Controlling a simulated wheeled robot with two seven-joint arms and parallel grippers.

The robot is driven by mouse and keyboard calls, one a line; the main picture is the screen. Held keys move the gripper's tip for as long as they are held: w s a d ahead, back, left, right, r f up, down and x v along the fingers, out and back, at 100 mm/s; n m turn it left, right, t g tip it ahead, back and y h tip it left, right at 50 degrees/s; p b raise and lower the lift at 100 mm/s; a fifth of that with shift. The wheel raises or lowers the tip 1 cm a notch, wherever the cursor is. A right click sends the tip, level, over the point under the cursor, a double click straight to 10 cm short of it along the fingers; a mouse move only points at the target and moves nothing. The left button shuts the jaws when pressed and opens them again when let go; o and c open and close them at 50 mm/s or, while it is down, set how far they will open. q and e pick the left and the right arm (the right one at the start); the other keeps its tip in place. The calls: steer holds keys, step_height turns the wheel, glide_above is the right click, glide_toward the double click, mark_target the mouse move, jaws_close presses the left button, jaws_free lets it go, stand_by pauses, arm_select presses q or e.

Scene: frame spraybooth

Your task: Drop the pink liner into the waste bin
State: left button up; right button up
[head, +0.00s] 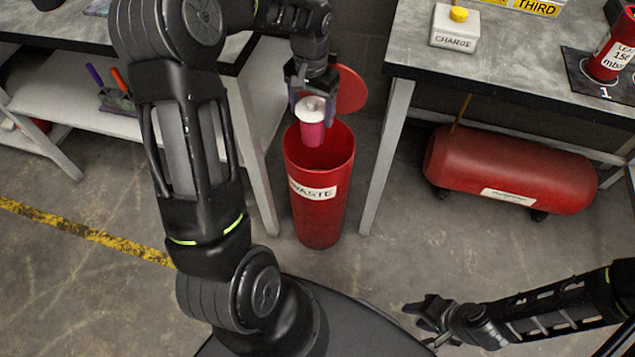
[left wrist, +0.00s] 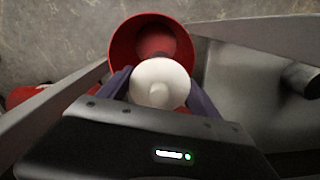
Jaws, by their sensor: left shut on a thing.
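The pink liner (head: 312,133) has a white round top with a small knob, and it hangs upright below my left gripper (head: 312,98). My left gripper is shut on it. The red waste bin (head: 319,205) stands open on the floor, labelled WASTE, and the liner is over its mouth in the head view. In the left wrist view the white top (left wrist: 160,84) sits between the fingers and covers part of the bin's opening (left wrist: 122,48). How deep the liner sits relative to the rim is hard to tell. My right gripper (head: 430,312) is low at the right, away from the bin.
The bin's red lid (head: 350,90) is raised behind it. Grey tables stand on both sides, with a table leg (head: 388,155) right of the bin. A red tank (head: 510,170) lies under the right table, which carries a CHARGE box (head: 454,28).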

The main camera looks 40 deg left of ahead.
arm_select(q)
steer(key=shift+f+b, duration=1.9)
steer(key=shift+f, duration=0.8)
steer(key=o, duration=1.7)
steer(key=shift+c, duration=0.2)
step_height(320, 180, up, 8)
steer(key=shift+f+p, duration=0.1)
steer(key=shift+p, duration=0.75)
